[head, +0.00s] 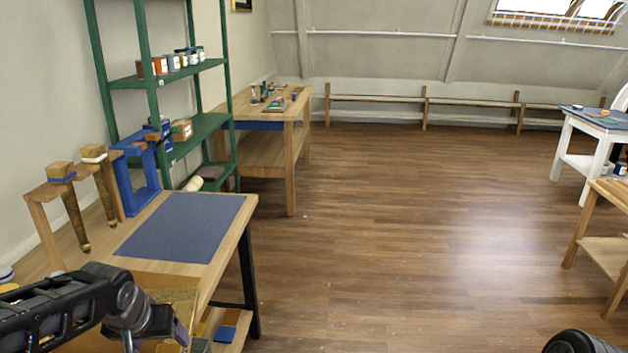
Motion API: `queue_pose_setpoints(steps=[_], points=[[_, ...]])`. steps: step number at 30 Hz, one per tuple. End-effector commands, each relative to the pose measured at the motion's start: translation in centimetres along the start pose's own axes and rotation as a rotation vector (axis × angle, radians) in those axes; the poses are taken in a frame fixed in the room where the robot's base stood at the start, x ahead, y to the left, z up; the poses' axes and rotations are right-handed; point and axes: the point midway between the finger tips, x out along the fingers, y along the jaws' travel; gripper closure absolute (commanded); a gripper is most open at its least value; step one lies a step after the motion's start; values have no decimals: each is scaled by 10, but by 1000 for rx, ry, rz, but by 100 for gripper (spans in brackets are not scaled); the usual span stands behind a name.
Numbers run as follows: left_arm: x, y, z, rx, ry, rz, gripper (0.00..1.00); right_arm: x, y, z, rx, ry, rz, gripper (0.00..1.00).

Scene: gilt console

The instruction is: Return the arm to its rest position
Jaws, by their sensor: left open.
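My left arm (55,308) comes in from the lower left and reaches low over the near end of the workbench (232,240). My left gripper (156,338) is at the bottom edge, partly cut off, with its jaws open. I see nothing held in the visible part. A gold-coloured piece (182,298) lies just beyond and beside it; I cannot tell whether they touch. A dark rounded part of mine (580,343) shows in the lower right corner. My right gripper is not in view.
A blue mat (185,226) lies bare on the bench. Gilded legs (76,215) on a wooden stand and a blue frame (135,182) stand along its left side. A green shelf (150,110) and another table (258,115) are behind. The wooden floor (400,230) is clear.

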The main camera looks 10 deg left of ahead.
Motion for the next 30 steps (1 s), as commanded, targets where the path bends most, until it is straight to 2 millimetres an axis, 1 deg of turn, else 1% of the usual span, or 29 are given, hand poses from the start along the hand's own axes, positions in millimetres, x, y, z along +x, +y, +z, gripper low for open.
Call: queue_pose_setpoints(steps=[2,4,5,6,8,9,11,12,14,15,17,18,20,21,24,27,30], points=[[1,11,-13,10,62,38,24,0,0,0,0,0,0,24],[7,32,-24,25,129,95,24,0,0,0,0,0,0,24],[16,46,-25,36,148,125,24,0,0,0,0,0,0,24],[32,66,-22,50,163,166,24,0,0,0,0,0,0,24],[61,97,-10,64,164,220,24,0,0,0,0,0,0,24],[81,116,3,68,154,253,24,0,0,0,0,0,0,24],[113,143,30,67,129,294,24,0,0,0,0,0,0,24],[133,159,52,64,103,315,24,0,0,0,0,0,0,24],[160,178,89,53,58,338,24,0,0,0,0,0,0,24],[176,189,116,45,22,349,24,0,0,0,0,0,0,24],[195,202,160,33,-39,359,24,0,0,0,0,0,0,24],[205,209,190,24,-85,363,24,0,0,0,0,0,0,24],[216,216,234,13,-156,366,24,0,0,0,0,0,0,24],[219,221,261,9,-205,367,24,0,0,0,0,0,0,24],[222,226,318,3,-320,369,24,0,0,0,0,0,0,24],[220,231,355,10,-400,376,24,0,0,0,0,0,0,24],[220,232,373,10,-438,378,24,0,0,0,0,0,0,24]])
